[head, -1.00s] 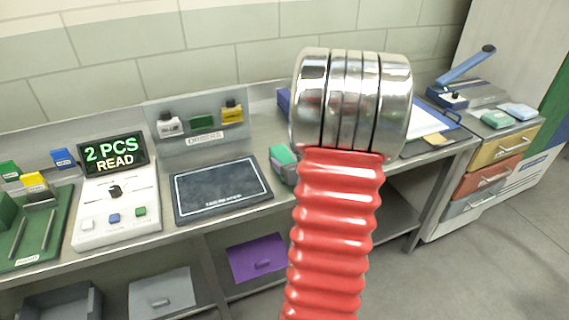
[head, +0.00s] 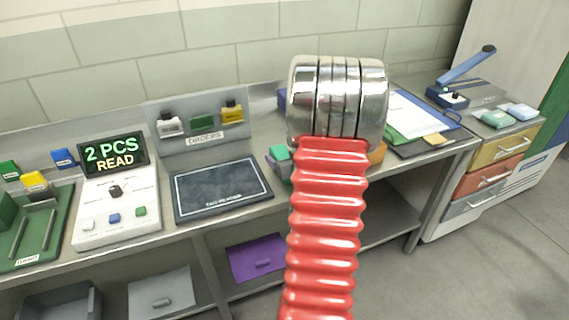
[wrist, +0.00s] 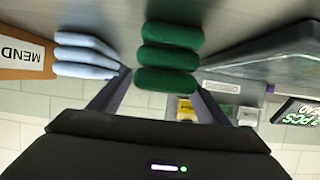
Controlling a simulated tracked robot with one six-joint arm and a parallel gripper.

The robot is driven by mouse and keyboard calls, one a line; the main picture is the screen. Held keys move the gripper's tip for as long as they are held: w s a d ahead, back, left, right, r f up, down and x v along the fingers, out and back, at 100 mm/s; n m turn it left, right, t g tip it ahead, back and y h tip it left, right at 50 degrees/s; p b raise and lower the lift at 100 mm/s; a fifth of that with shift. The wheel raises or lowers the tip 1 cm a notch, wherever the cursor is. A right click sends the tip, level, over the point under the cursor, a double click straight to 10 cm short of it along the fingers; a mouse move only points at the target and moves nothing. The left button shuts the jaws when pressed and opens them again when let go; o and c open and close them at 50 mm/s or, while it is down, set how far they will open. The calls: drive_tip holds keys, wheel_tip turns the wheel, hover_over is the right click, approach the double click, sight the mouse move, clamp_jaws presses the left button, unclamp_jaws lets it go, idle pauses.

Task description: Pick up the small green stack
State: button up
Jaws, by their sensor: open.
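A dark green stack of three rounded pads (wrist: 168,55) is in the middle of the wrist view, which appears upside down. My gripper (wrist: 160,84) is open, with one dark finger on each side of the near end of the stack. I cannot tell whether the fingers touch it. In the head view my arm's red bellows and metal wrist hide the gripper and this stack. A lighter green piece (head: 282,153) shows just left of my arm, partly hidden.
A light blue stack (wrist: 87,55) and an orange-brown block marked MEND (wrist: 25,55) lie beside the green stack. The dark reader pad (head: 221,189), lit display (head: 113,155) and orders panel (head: 198,128) stand left. A clipboard (head: 425,118) lies right.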

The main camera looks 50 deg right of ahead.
sight(284, 156)
drive_tip(key=shift+c, duration=0.2)
drive_tip(key=c, duration=1.2)
drive_tip(key=shift+r, duration=0.15)
wheel_tip(284, 156, up, 10)
drive_tip(key=shift+f, duration=0.1)
idle(0.5)
